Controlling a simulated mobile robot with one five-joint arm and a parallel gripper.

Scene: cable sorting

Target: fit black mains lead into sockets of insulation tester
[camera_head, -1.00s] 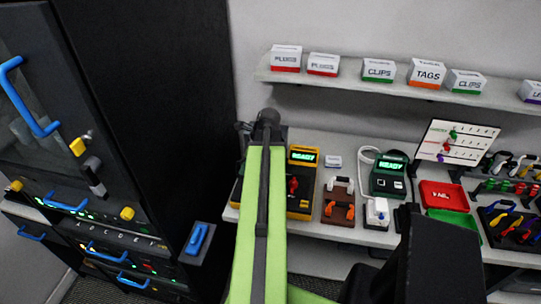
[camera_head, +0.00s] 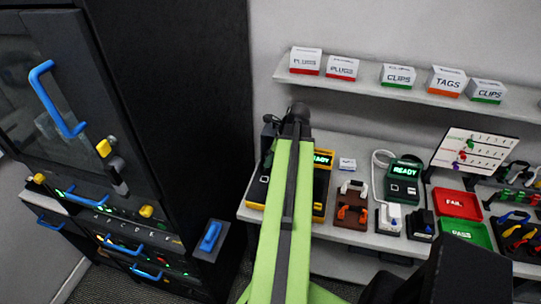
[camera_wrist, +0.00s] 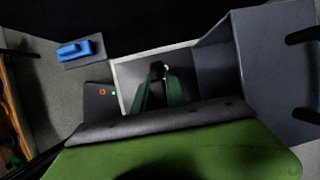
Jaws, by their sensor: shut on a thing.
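My gripper (camera_wrist: 157,86) shows in the wrist view as two dark green fingers shut on a black thing (camera_wrist: 157,69), apparently the black mains lead. Only a short part of it shows. In the head view my green arm hides most of the gripper. A yellow tester (camera_head: 322,157) with a lit READY screen stands on the bench, partly behind my arm. A green tester (camera_head: 403,182), also reading READY, stands farther right with a white cable beside it. I cannot tell which is the insulation tester. No sockets can be made out clearly.
A black cabinet (camera_head: 180,110) with blue handles stands at left. A shelf (camera_head: 380,84) with labelled boxes hangs above the bench. A brown holder (camera_head: 350,208), a red FAIL tray (camera_head: 458,204) and a green tray (camera_head: 467,233) occupy the bench. Open floor shows below.

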